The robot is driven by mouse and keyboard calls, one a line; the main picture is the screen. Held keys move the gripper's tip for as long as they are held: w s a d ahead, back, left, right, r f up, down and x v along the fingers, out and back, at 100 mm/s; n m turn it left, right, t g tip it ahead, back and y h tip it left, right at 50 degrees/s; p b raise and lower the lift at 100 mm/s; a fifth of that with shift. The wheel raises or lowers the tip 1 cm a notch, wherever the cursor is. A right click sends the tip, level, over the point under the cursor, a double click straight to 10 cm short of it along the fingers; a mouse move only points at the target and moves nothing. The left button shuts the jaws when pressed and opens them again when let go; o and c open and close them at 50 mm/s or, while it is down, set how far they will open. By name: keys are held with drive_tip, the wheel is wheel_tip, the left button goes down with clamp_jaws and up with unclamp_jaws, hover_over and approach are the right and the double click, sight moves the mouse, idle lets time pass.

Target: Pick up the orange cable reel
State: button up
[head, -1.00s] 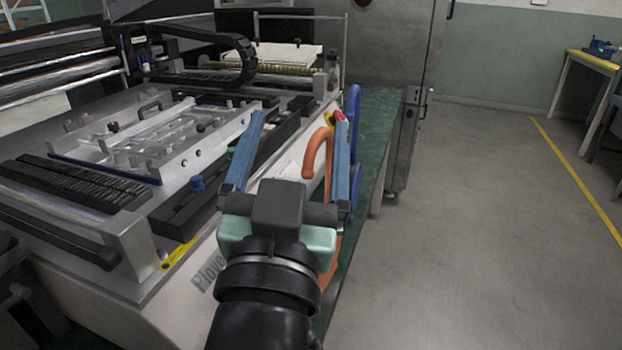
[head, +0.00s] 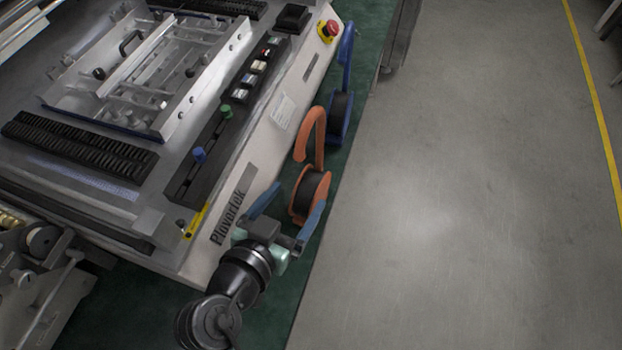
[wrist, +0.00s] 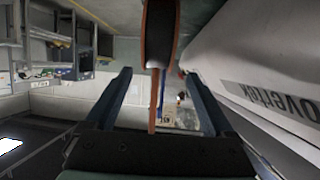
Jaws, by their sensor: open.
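The orange cable reel (head: 314,141) stands on the green surface beside the machine's side panel. It has a tall curved orange hook and a dark drum between orange rims. My gripper (head: 292,208) is at its near lower end, with blue fingers spread on either side of the rim. In the wrist view the reel (wrist: 160,40) shows edge-on as an upright orange and dark strip. It lies in line with the gap between my open fingers (wrist: 158,76). I cannot tell whether a finger touches it.
A similar blue reel (head: 340,115) stands just behind the orange one. The white machine (head: 262,150) with a red stop button (head: 331,28) is close on the left. The green surface (head: 345,170) is narrow, with open grey floor (head: 470,200) to the right.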

sight(317, 172)
drive_tip(key=x, duration=0.4)
drive_tip(key=shift+w, duration=0.15)
drive_tip(key=shift+d+p+x, duration=0.15)
drive_tip(key=shift+x, duration=1.2)
drive_tip(key=shift+d+p+x, duration=0.1)
drive_tip(key=shift+p+x, duration=0.05)
drive_tip(key=shift+x, duration=1.15)
clamp_jaws()
drive_tip(key=shift+r, duration=0.15)
